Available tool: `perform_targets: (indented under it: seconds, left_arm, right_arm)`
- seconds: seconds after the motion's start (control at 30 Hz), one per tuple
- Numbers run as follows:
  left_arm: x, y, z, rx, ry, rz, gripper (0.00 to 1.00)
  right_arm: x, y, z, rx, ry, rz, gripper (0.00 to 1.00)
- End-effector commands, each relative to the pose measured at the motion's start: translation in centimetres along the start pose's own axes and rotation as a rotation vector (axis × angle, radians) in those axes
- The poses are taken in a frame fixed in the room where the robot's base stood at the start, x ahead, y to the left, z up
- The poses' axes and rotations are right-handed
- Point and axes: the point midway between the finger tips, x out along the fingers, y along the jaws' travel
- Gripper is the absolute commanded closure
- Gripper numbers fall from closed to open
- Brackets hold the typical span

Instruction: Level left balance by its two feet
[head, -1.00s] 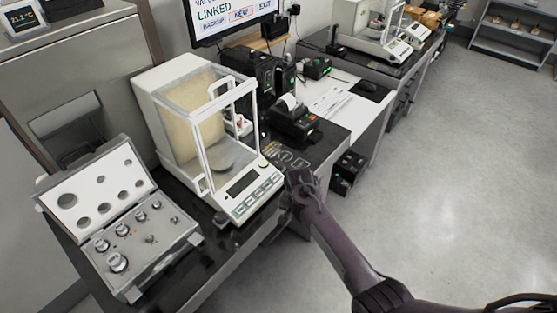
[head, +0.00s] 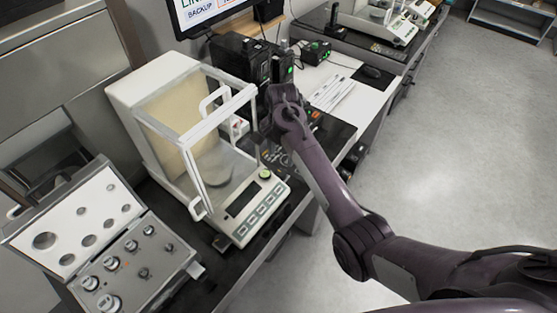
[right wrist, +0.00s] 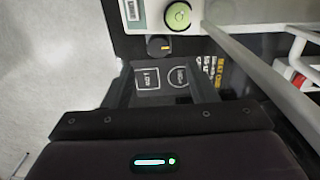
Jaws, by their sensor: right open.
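The left balance (head: 195,165) is a white weighing unit with a glass draft shield, standing on the dark table. Its green round level bubble (head: 265,173) is at the front right corner of the top panel and also shows in the right wrist view (right wrist: 177,15). One foot (head: 222,242), a dark knob, is below the front left corner. The other foot (right wrist: 160,45), black with a yellow mark, shows in the right wrist view under the balance edge. My right gripper (right wrist: 162,78) is open and empty, its fingers short of that foot. My left gripper is out of view.
An open case of weights (head: 140,262) stands left of the balance. A marked dark mat (head: 278,155) lies to its right. Black devices (head: 240,58), a monitor (head: 215,12) and white papers (head: 332,92) are behind. Open floor lies to the right.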

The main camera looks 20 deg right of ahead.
Motion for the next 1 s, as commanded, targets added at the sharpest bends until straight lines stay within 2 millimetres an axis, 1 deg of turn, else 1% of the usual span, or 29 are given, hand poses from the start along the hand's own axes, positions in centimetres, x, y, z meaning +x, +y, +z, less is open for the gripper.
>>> perform_targets:
  seconds: [0.03, 0.1, 0.2, 0.27, 0.43, 0.6, 0.73, 0.97, 1.0]
  left_arm:
    - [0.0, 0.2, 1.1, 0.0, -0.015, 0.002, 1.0]
    - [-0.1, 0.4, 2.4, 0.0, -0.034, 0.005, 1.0]
    - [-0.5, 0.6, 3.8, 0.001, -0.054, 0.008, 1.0]
    - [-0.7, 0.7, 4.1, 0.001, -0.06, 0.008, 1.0]
    - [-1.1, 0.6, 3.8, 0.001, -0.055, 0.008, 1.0]
    - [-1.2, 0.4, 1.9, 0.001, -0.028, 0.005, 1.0]
    - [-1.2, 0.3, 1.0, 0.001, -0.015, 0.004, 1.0]
    - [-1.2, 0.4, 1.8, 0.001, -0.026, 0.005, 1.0]
    - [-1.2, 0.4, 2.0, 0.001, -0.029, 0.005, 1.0]
  right_arm:
    - [0.1, 0.0, 0.0, -0.001, 0.0, 0.001, 0.48]
    - [0.3, 0.0, 0.0, -0.001, -0.001, 0.002, 0.48]
    - [1.2, 0.1, 0.0, 0.0, -0.002, 0.003, 0.48]
    - [2.1, 0.1, 0.1, 0.0, -0.003, 0.003, 0.48]
    - [4.9, 0.1, 0.1, -0.001, -0.002, 0.003, 0.48]
    - [7.0, 0.0, 0.0, -0.002, -0.001, 0.002, 0.48]
    - [7.8, 0.0, 0.0, -0.002, 0.0, 0.001, 0.48]
    - [7.9, 0.0, 0.0, -0.002, 0.001, 0.0, 0.48]
    - [7.9, 0.0, 0.0, -0.002, 0.001, 0.0, 0.51]
